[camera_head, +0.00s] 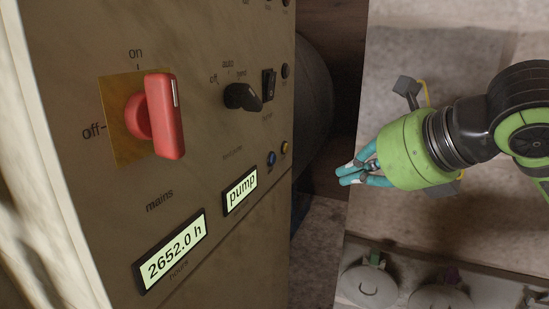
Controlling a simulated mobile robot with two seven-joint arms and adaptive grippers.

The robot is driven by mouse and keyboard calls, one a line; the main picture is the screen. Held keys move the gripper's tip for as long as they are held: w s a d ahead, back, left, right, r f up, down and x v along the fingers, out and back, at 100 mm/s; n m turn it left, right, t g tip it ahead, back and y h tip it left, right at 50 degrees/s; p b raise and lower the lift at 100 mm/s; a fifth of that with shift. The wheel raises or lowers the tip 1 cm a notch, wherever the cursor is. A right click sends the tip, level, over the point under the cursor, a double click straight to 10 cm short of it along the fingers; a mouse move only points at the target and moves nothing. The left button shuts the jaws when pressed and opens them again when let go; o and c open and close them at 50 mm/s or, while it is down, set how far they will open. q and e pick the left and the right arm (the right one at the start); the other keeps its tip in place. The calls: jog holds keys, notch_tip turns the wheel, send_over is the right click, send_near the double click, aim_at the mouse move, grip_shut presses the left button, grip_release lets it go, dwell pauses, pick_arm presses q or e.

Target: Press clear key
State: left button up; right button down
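A tan control panel (215,160) fills the left half of the head view. It carries a blue button (271,158) and a yellow button (285,147) to the right of a lit display (240,189) that reads "pump". Their small labels are too blurred to read, so I cannot tell which one is the clear key. My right gripper (341,175) comes in from the right, with teal fingers pointing left toward the panel. Its fingertips come together, look shut and hold nothing visible. It is apart from the panel, right of the buttons. My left gripper is not in view.
A red mains switch (164,115), a black rotary knob (242,97) and a black rocker switch (268,83) stick out of the panel. An hours display (170,252) reads 2652.0 h. A dark rounded body (314,100) stands behind the panel's right edge. Rounded objects (370,287) sit at lower right.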

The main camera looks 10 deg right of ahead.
aim_at(273, 159)
jog(key=w+a+p, duration=0.2)
jog(key=w+a, duration=0.2)
jog(key=a, duration=0.3)
jog(key=shift+w, duration=0.4)
jog(key=shift+w+a, duration=0.1)
jog(key=shift+a, duration=0.1)
dwell(1.0)
jog(key=shift+w+a+f, duration=0.1)
jog(key=shift+a, duration=0.05)
jog(key=shift+w+a, duration=0.1)
jog(key=shift+w+a+b, duration=0.15)
jog(key=shift+a+b, duration=0.1)
jog(key=shift+b, duration=0.1)
dwell(0.8)
jog(key=shift+d, duration=0.1)
jog(key=shift+s+d+b, duration=0.25)
jog(key=shift+d+b, duration=0.05)
jog(key=shift+b, duration=0.15)
jog(key=shift+s+d, duration=0.2)
jog(key=shift+d, duration=0.05)
